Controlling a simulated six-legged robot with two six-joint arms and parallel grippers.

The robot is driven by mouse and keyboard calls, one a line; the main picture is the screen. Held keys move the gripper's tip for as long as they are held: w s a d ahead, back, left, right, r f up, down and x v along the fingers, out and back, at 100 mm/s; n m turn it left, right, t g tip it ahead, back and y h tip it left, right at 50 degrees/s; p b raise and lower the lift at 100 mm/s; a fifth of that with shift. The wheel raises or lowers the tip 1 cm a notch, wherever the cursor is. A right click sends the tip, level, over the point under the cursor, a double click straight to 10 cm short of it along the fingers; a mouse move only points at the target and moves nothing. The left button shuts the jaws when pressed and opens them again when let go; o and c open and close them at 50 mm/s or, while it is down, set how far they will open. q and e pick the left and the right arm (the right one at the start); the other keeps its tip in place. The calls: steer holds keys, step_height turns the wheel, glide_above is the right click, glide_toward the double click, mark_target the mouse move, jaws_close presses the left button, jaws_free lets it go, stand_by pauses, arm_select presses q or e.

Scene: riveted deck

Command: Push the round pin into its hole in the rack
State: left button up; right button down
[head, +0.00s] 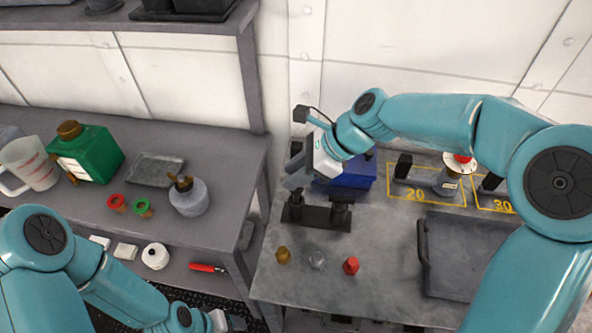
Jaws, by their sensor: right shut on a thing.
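The dark rack (318,217) stands on the grey workbench, with two dark upright round parts on its base. My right gripper (297,182) is over the rack's left end, pointing down and left. It is shut on the dark round pin (298,199), which stands about upright below the fingers. The fingers hide the pin's upper part. The pin's lower end is at the rack's left side; I cannot tell how deep it sits in the hole. My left gripper (222,320) is low at the bottom edge, partly cut off, away from the rack.
Brass (283,255), grey (317,258) and red (351,265) small pieces stand in front of the rack. A blue box (350,176) is behind it. A dark tray (465,255) lies to the right. A separate shelf (235,165) with containers is at left.

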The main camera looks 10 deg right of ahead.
steer(key=shift+f+b, duration=1.25)
steer(key=shift+f, duration=0.8)
steer(key=c, duration=0.7)
jaws_free()
steer(key=shift+c, duration=0.2)
steer(key=v, duration=1.6)
steer(key=shift+d+p, duration=0.15)
steer(key=shift+p, duration=0.3)
steer(key=shift+r, duration=0.1)
steer(key=shift+s, duration=0.1)
